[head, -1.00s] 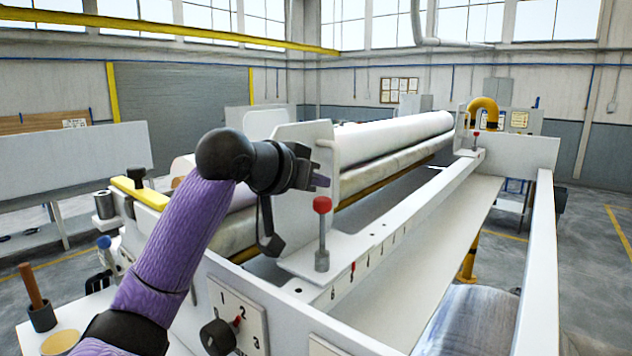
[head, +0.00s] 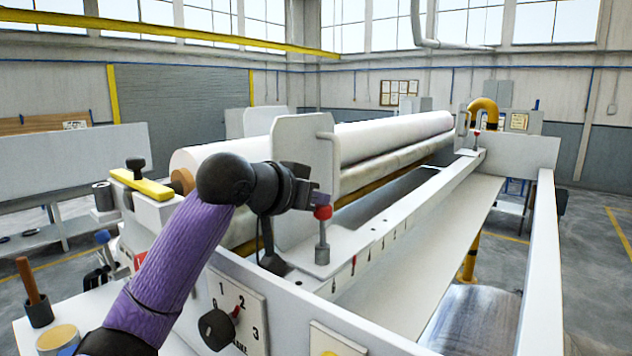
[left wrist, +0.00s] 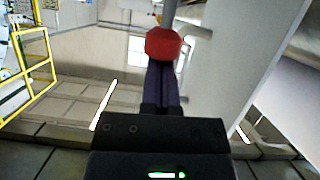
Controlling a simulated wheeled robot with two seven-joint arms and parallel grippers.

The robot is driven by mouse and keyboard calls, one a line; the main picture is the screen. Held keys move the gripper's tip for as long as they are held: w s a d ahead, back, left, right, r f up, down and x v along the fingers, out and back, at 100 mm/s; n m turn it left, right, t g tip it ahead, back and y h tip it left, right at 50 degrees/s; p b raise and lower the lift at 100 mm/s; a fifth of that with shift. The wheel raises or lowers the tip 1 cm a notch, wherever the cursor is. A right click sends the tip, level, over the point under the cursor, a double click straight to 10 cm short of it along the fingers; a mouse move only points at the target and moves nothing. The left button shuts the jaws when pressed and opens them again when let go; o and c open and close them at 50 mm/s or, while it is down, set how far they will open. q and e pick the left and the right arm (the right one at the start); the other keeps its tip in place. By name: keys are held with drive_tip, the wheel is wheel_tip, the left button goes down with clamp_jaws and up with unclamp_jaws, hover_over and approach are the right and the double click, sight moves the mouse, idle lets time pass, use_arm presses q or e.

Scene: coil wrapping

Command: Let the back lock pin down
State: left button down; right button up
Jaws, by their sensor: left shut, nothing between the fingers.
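Two lock pins with red knobs stand on the white rail of the machine. The near pin (head: 322,236) is upright in a grey collar close to the rail's near end. The far pin (head: 476,140) stands small at the rail's other end. The frames do not label which is the back one. My left gripper (head: 318,198) is shut and empty, its purple fingertips at the near pin's knob. In the left wrist view the shut fingers (left wrist: 162,80) end at the red knob (left wrist: 163,45), apparently touching it. My right gripper is not in view.
A white upright plate (head: 302,165) stands just behind the near pin, with long white rolls (head: 395,135) beyond. A numbered dial (head: 217,328) sits on the front panel below my arm. The grey slot beside the rail is open.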

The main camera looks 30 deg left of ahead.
sight(318, 206)
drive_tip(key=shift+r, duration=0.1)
use_arm(q)
drive_tip(key=r+p, duration=0.4)
drive_tip(key=p, duration=0.1)
drive_tip(key=shift+w+a+r, duration=0.1)
drive_tip(key=shift+w+r, duration=0.1)
drive_tip(key=shift+w, duration=0.2)
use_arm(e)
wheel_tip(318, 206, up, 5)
use_arm(q)
drive_tip(key=b+v, duration=0.3)
drive_tip(key=v, duration=0.7)
drive_tip(key=shift+f+b, duration=0.25)
drive_tip(key=shift+b, duration=0.15)
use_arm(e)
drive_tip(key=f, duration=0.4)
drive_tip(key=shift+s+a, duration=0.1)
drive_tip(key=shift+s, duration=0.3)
use_arm(q)
drive_tip(key=shift+s, duration=0.1)
